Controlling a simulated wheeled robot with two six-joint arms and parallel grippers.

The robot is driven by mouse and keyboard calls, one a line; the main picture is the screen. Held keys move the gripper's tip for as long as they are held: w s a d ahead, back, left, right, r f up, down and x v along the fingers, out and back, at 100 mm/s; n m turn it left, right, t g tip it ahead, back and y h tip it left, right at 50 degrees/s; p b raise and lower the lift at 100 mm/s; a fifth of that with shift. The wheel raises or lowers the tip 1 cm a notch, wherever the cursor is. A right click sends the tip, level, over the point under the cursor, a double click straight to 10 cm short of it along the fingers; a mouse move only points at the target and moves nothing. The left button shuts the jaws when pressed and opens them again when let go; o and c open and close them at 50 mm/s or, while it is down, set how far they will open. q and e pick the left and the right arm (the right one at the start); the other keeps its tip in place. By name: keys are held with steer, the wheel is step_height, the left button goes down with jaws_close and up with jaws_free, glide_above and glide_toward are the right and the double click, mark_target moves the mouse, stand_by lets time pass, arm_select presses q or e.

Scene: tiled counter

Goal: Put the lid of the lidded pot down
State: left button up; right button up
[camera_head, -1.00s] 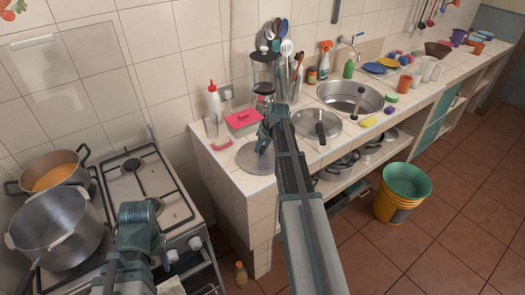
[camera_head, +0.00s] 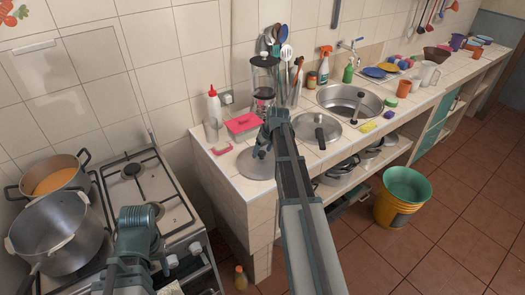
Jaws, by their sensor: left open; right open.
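A round grey metal lid (camera_head: 252,172) lies flat on the near left end of the tiled counter, with its knob (camera_head: 261,153) upward. My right gripper (camera_head: 262,143) is open just above the knob; the forearm hides part of the lid's right side. A large steel pot (camera_head: 60,240) stands uncovered on the stove at the left; its inside looks empty. My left gripper (camera_head: 168,266) is open, low over the stove's front edge by the knobs, apart from the pot and the lid.
A second pot with orange contents (camera_head: 55,180) stands behind the steel pot. Another lid-like round piece (camera_head: 317,131) lies to the right, before the sink (camera_head: 350,98).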

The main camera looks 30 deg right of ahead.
steer(key=p+v, duration=1)
steer(key=v, duration=0.2)
steer(key=shift+p, duration=0.3)
steer(key=s+a+f+n+g, duration=0.1)
steer(key=s+a, duration=0.2)
steer(key=a, duration=0.7)
steer(key=s+a+n+g, duration=0.1)
steer(key=s+a+g, duration=0.15)
steer(key=a, duration=0.85)
steer(key=s+a+n+g+h, duration=0.1)
steer(key=s+a, duration=1.5)
steer(key=shift+s+a+f+h, duration=0.3)
steer(key=shift+s, duration=0.05)
